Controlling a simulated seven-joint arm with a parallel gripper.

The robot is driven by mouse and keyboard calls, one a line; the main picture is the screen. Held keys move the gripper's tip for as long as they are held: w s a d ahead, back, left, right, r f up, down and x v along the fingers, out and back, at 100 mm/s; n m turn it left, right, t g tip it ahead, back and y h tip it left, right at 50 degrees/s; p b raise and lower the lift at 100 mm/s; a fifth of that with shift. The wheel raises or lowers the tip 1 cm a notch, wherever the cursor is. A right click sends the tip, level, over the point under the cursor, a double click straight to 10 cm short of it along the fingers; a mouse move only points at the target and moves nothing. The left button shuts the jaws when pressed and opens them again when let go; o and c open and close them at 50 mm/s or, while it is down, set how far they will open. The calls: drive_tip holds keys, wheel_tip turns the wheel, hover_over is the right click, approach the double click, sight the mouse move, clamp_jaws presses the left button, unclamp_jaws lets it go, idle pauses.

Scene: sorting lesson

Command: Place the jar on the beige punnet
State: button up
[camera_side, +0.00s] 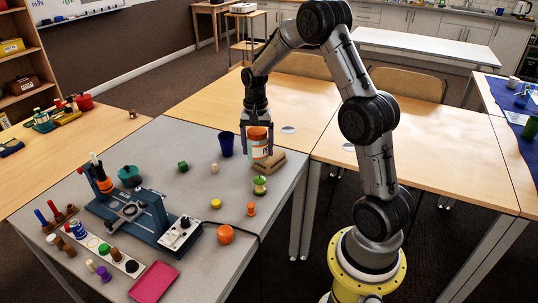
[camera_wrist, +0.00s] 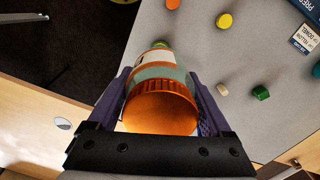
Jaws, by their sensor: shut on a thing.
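The jar (camera_side: 259,148) has an orange lid and a pale label with a greenish band. It stands upright between the fingers of my gripper (camera_side: 258,139), which is shut on it. In the wrist view the jar's orange lid (camera_wrist: 160,107) faces the camera between the purple fingers. The beige punnet (camera_side: 274,164) is on the grey table, low and box-like. The jar overlaps its left part in the side view; I cannot tell whether the jar touches it. The punnet is not discernible in the wrist view.
A blue apparatus (camera_side: 135,215) fills the table's left.

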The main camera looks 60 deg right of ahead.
drive_tip(key=s+d+r+m, duration=0.2)
drive_tip(key=s+d, duration=0.4)
drive_tip(key=d, duration=0.1)
approach(270, 158)
drive_tip(key=shift+d+f, duration=0.65)
drive_tip(key=shift+d, duration=0.15)
drive_tip(key=shift+w+d+f, duration=0.3)
drive_tip(key=shift+w+f, duration=0.1)
drive_tip(key=shift+f, duration=0.15)
drive_tip(key=shift+w+d+f, duration=0.1)
drive_tip(key=shift+f, duration=1.6)
drive_tip(key=shift+f, duration=0.15)
